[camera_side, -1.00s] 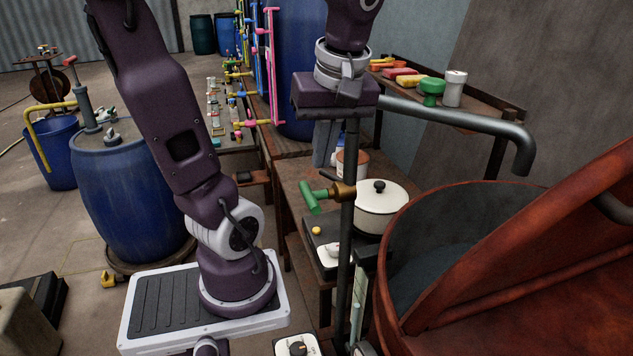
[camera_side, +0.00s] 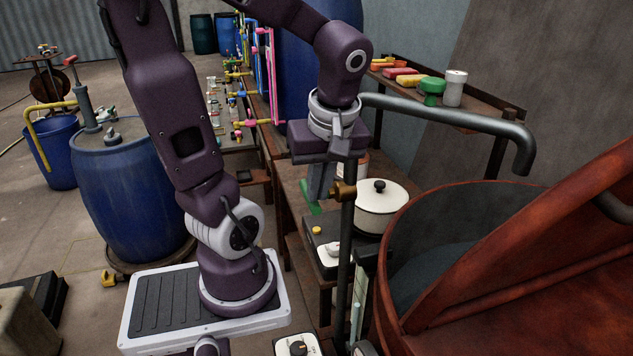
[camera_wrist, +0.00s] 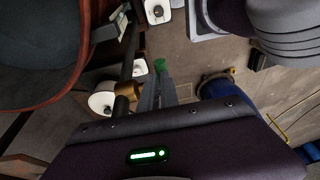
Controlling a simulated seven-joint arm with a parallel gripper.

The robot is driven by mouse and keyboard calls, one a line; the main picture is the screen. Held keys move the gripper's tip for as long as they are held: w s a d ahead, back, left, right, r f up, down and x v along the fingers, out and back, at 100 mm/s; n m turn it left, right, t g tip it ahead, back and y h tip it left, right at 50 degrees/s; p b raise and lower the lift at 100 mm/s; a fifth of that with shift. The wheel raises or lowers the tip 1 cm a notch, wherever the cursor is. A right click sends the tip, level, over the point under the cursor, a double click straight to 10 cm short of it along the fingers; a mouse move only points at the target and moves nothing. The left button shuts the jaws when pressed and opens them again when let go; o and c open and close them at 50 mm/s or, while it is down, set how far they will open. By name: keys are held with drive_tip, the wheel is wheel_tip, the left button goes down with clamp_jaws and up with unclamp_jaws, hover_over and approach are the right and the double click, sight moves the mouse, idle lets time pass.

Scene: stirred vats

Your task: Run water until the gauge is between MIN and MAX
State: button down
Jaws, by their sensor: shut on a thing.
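My gripper (camera_side: 317,196) points down at the green valve handle (camera_side: 308,208) and is shut on it. In the wrist view its fingers (camera_wrist: 158,84) reach the handle's green end (camera_wrist: 160,66); they hide most of the handle. The brass valve body (camera_side: 343,191) sits on a dark upright pipe, which leads to a grey spout (camera_side: 450,116). The spout's mouth hangs over the rusty red vat (camera_side: 388,292); no stream shows below it. A narrow pale tube (camera_side: 356,316), perhaps the gauge, stands beside the vat. Its level and marks are too small to read.
A cream lidded pot (camera_side: 380,210) stands close right of the valve pipe. A shelf (camera_side: 480,116) with coloured items is behind the spout. A blue barrel (camera_side: 135,200) stands left of my arm. A white-and-black knob box (camera_side: 298,346) is at the front.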

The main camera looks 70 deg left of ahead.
drive_tip(key=shift+s+d+f, duration=0.1)
drive_tip(key=shift+s+f, duration=0.15)
drive_tip(key=shift+s, duration=0.05)
drive_tip(key=w+a+v, duration=0.1)
drive_tip(key=v, duration=1.3)
drive_tip(key=shift+w+r, duration=0.2)
drive_tip(key=shift+r, duration=0.05)
idle(0.6)
drive_tip(key=t, duration=0.1)
approach(304, 184)
drive_tip(key=x, duration=0.6)
drive_tip(key=shift+s+f, duration=0.1)
drive_tip(key=shift+f, duration=0.15)
drive_tip(key=shift+a, duration=0.1)
drive_tip(key=shift+a+h, duration=0.1)
drive_tip(key=shift+h, duration=0.6)
